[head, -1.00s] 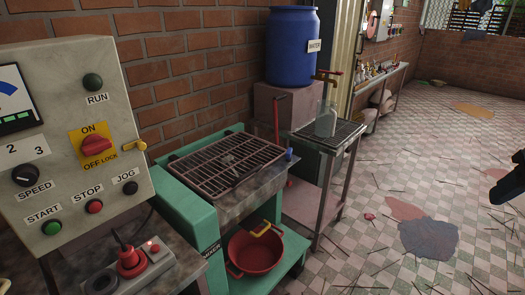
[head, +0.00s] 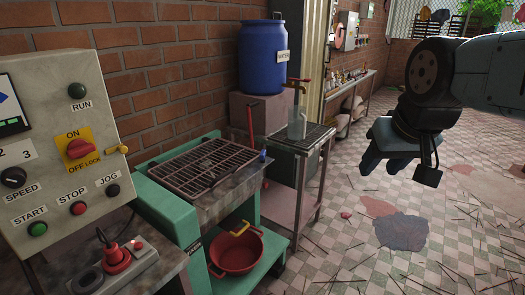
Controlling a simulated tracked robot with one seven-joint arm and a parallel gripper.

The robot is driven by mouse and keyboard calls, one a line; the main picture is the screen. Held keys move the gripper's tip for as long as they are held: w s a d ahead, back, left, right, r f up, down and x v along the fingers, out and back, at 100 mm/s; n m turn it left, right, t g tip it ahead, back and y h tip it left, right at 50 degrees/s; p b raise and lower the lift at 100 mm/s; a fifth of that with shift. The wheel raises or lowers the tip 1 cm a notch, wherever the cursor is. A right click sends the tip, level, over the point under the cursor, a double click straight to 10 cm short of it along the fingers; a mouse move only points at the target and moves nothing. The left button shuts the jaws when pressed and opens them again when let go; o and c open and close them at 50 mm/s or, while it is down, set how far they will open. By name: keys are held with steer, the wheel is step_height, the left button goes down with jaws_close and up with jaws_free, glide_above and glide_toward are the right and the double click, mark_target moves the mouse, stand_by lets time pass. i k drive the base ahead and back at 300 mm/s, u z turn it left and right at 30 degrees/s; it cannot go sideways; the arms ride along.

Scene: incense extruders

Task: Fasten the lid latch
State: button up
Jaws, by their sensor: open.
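A dark barred grate lid (head: 208,168) lies flat over the hopper of the green machine (head: 170,222), left of centre. I cannot make out a latch for certain. A small blue part (head: 262,156) sits at the hopper's right corner, and a red upright lever (head: 250,125) stands behind it. My gripper (head: 395,165) hangs in the upper right, pointing down, open and empty. It is well to the right of the machine, over the floor, touching nothing. Its fingertips are dark and partly blurred together.
The control panel (head: 55,150) stands at the left front. A red pot (head: 236,254) sits low on the machine's shelf. A side table (head: 308,150) carries a clear bottle (head: 297,124). A blue water barrel (head: 261,58) stands behind. The tiled floor on the right has scattered sticks.

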mark_target(261, 156)
steer(key=u, duration=0.1)
steer(key=i, duration=1)
steer(key=z, duration=0.1)
